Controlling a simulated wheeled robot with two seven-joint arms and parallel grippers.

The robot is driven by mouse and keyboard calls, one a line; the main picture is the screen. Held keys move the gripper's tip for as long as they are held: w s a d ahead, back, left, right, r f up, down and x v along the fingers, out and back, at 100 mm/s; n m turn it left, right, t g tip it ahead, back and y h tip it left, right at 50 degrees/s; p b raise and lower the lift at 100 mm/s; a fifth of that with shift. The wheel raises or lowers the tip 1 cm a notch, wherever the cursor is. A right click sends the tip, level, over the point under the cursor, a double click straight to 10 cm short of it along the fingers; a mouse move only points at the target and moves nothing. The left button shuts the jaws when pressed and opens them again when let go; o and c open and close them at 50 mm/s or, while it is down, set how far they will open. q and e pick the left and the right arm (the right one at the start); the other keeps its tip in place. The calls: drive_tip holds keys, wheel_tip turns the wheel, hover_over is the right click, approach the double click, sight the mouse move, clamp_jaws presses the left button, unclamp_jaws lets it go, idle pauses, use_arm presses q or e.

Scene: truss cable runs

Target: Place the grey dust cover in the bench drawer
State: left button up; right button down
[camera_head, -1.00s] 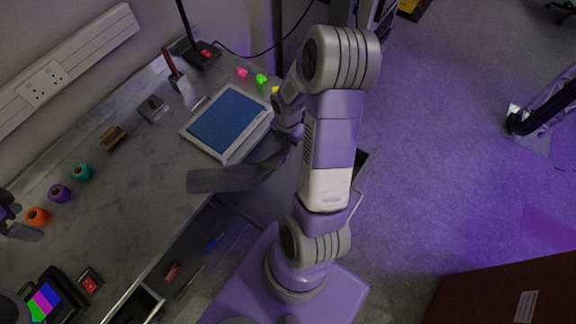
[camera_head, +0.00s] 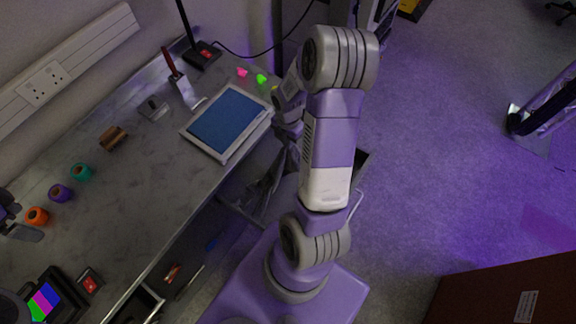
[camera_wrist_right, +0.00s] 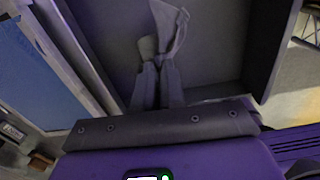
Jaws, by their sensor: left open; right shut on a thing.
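The grey dust cover (camera_head: 262,192) hangs crumpled below the bench's front edge in the head view, partly behind my right arm. In the right wrist view my right gripper (camera_wrist_right: 158,70) is shut on the cover (camera_wrist_right: 170,28), which sticks out past the fingertips. The cover is over an open, dark box-like space with raised side walls, which looks like the bench drawer (camera_wrist_right: 267,45). Whether the cover touches its floor I cannot tell. In the head view my right fingers are mostly hidden. My left gripper (camera_head: 20,228) is open and empty over the bench at the left edge.
The bench (camera_head: 130,190) carries a blue-topped tray (camera_head: 228,122), several coloured spools (camera_head: 60,193), a brown brush-like block (camera_head: 113,138) and a colour-screened device (camera_head: 45,298). Loose tools lie in an open space below the front edge.

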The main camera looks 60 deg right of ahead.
drive_tip(key=w+d+r+m, duration=0.2)
drive_tip(key=w+d+m, duration=0.6)
drive_tip(key=d, duration=0.5)
drive_tip(key=s+a+f, duration=0.5)
drive_tip(key=a+f, duration=0.2)
drive_tip(key=a, duration=0.1)
drive_tip(key=s+a+f, duration=0.5)
drive_tip(key=a+f, duration=0.3)
drive_tip(key=s+a+f, duration=0.4)
drive_tip(key=a+f, duration=0.4)
drive_tip(key=shift+s, duration=0.4)
drive_tip(key=shift+m, duration=0.3)
drive_tip(key=c, duration=0.9)
unclamp_jaws()
